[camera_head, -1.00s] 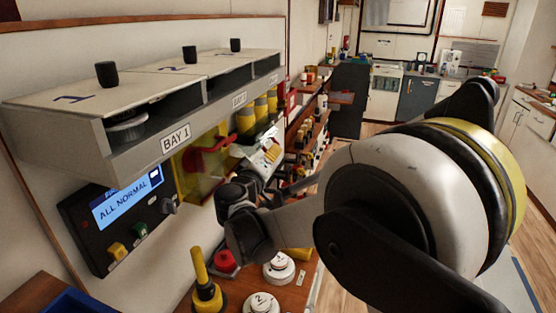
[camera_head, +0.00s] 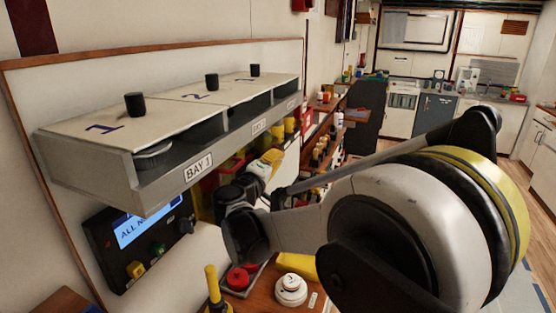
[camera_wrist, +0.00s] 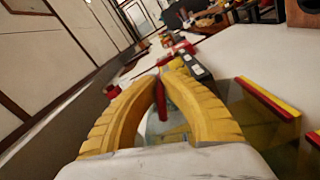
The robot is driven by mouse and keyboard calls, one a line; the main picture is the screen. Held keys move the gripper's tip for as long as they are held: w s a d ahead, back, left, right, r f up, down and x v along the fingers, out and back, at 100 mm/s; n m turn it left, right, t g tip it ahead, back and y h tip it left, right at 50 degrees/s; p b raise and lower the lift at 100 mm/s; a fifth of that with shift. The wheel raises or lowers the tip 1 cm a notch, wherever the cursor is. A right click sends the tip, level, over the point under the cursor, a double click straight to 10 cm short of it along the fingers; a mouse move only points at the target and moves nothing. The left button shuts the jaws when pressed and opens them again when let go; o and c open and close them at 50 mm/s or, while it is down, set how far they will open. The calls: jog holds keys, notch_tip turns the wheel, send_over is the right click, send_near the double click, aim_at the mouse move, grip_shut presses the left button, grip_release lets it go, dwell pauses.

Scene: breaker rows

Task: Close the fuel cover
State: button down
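A see-through yellowish cover with red parts, which looks like the fuel cover (camera_head: 206,201), hangs under the bay shelf and is mostly hidden behind my gripper in the head view. In the wrist view a clear panel (camera_wrist: 258,122) with a red and yellow edge strip lies right of my fingers. My gripper (camera_wrist: 162,74) has its yellow fingertips nearly together. A red bar (camera_wrist: 162,100) shows in the gap between the fingers; I cannot tell whether they touch it. In the head view my gripper (camera_head: 268,160) is beside the cover, below the shelf.
The bay shelf (camera_head: 160,185) with black knobs overhangs the cover. A panel with a lit display (camera_head: 140,225) is on the wall to the left. Below are a red button (camera_head: 238,278), a white round knob (camera_head: 291,289) and a yellow lever (camera_head: 213,284). Open floor lies to the right.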

jog(key=c, duration=1.5)
grip_release()
jog(key=shift+s, duration=0.1)
jog(key=v, duration=1.2)
jog(key=shift+d, duration=0.1)
